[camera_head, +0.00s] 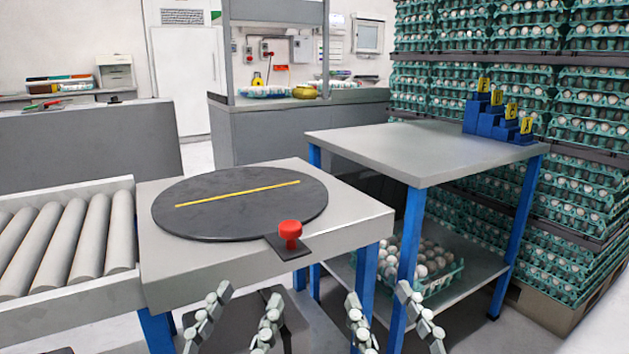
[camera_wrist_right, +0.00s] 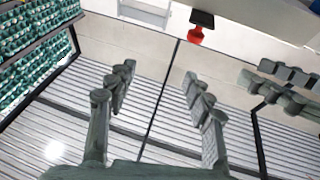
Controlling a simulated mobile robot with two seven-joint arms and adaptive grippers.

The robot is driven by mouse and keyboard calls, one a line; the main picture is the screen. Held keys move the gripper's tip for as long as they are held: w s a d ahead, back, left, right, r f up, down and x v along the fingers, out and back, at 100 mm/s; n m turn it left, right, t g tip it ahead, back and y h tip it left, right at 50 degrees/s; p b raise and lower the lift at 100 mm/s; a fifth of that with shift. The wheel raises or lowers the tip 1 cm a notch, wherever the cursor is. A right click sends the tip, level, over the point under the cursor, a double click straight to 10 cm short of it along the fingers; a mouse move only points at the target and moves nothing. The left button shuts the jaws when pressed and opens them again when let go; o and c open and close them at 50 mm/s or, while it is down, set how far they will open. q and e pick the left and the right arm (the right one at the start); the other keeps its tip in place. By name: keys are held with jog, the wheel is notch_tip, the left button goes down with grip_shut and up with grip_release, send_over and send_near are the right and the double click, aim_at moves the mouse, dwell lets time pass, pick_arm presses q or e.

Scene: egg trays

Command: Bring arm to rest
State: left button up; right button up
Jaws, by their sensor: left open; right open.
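My left gripper (camera_head: 250,294) is open and empty at the bottom of the head view, in front of the grey table. My right gripper (camera_head: 378,292) is open and empty to its right, in front of the blue table leg. In the right wrist view my right gripper (camera_wrist_right: 157,75) has its fingers apart with nothing between them, and the fingers of my left gripper (camera_wrist_right: 282,85) show at the right edge. Both arms are largely out of the head view.
A grey table (camera_head: 350,215) carries a black round plate (camera_head: 240,215) and a red button (camera_head: 290,230). Rollers (camera_head: 70,245) adjoin it on the left. A second table (camera_head: 400,145) holds blue steps (camera_head: 490,118), with an egg tray (camera_head: 440,277) on its lower shelf. Stacked egg trays (camera_head: 590,130) fill the right.

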pick_arm(q)
jog(key=w+a+f+g+y+p, duration=0.1)
jog(key=a+f+g+y+p, duration=0.2)
jog(key=f, duration=0.7)
jog(key=a+f+g+y+p, duration=0.2)
jog(key=a+f+g+p, duration=0.15)
jog(key=f+g, duration=0.4)
pick_arm(e)
jog(key=w+d+f+g+h, duration=0.1)
jog(key=d+f+g+h, duration=0.2)
jog(key=f, duration=0.7)
jog(key=d+f+g+h, duration=0.2)
jog(key=d+f+g, duration=0.3)
jog(key=f, duration=0.4)
pick_arm(q)
jog(key=s+a+f+n+g+y+p, duration=0.1)
jog(key=s+a+f+g+y+p, duration=0.2)
jog(key=s+a+f+g, duration=0.4)
jog(key=s+a+f+p, duration=0.1)
jog(key=s+a+f, duration=0.4)
jog(key=f, duration=0.3)
jog(key=shift+s+n, duration=0.4)
jog(key=shift+s, duration=0.3)
pick_arm(e)
jog(key=s+d+f+m+g+h, duration=0.2)
jog(key=s+d+f+g+h, duration=0.1)
jog(key=s+d+f+g, duration=0.7)
jog(key=s+f, duration=0.3)
jog(key=shift+s+d+f, duration=0.2)
jog(key=shift+f, duration=0.1)
